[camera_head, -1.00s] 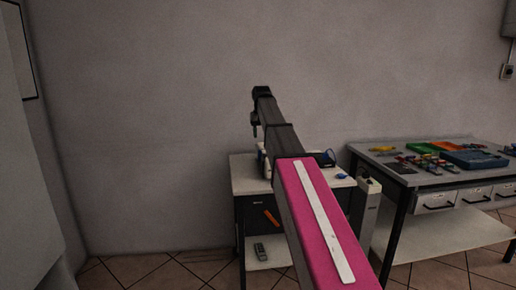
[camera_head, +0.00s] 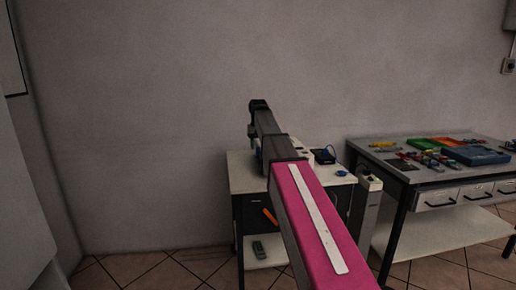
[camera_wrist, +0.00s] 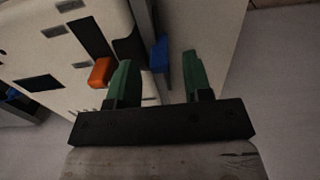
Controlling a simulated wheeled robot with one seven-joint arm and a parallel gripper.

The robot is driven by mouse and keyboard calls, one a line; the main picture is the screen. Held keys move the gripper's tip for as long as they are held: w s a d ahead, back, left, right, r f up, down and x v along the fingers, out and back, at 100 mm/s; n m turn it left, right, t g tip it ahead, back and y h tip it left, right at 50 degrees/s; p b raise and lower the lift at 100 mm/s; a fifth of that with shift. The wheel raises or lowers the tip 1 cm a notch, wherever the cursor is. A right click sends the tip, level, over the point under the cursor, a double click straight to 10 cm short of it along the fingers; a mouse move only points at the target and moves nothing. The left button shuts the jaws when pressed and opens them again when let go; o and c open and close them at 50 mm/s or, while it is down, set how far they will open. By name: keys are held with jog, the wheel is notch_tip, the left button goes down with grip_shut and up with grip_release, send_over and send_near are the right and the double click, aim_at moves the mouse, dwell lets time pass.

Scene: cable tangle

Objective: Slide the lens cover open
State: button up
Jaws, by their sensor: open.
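My gripper (camera_wrist: 158,80) has two green fingers, apart, with a gap between them in the wrist view. A blue tab (camera_wrist: 159,54) shows between the fingertips, beside a grey strip; I cannot tell whether it touches them. An orange block (camera_wrist: 100,72) sits on a pale casing (camera_wrist: 45,35) with dark slots, just left of the left finger. I cannot tell which part is the lens cover. In the head view, my arm hides most of a pale device (camera_head: 297,144) on a small table (camera_head: 245,174).
A black box with a blue part (camera_head: 325,156) stands right of my arm on the small table. A grey bin (camera_head: 366,212) stands between it and a larger workbench (camera_head: 420,178) with trays and small parts. The wall is close behind.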

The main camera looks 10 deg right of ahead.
jog(key=shift+f, duration=0.6)
grip_shut()
jog(key=w, duration=0.9)
jog(key=shift+w, duration=0.25)
jog(key=shift+r, duration=0.1)
grip_release()
